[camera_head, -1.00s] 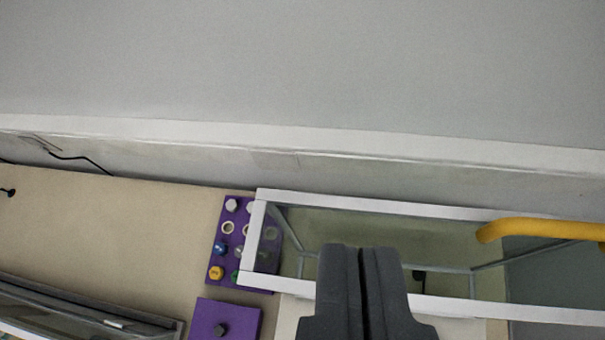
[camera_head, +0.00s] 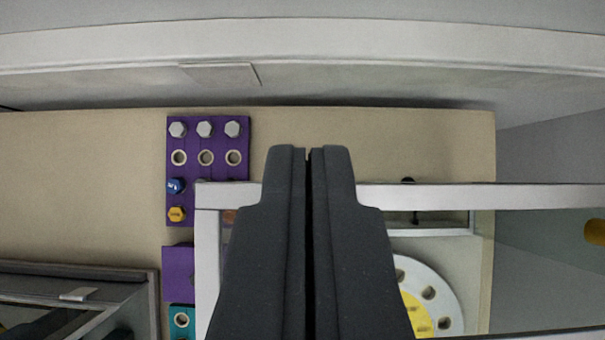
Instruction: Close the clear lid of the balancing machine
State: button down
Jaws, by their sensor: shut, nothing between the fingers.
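The clear lid (camera_head: 425,197) has a white frame with see-through panels and spans the lower middle and right of the view. A yellow bar (camera_head: 595,232), cut off by the right edge, shows beside it. Through the lid I see a white disc with holes and a yellow centre (camera_head: 440,290), partly hidden by my gripper. My gripper (camera_head: 308,152) is shut and empty, its dark fingers pointing up the picture across the lid's frame. I cannot tell whether it touches the frame. The fingers hide the middle of the lid.
A purple block (camera_head: 205,140) with bolts and ringed holes lies on the beige table (camera_head: 90,180) left of my gripper. A second purple block (camera_head: 178,270) and a teal block (camera_head: 181,320) sit below it. A dark-framed box (camera_head: 100,285) stands at lower left. A wall runs behind.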

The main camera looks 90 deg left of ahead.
aim_at(424, 228)
jog(key=p+x, duration=0.3)
jog(key=x, duration=0.5)
jog(key=shift+s+r+p, duration=0.1)
jog(key=shift+s+p, duration=0.25)
jog(key=shift+s, duration=1.65)
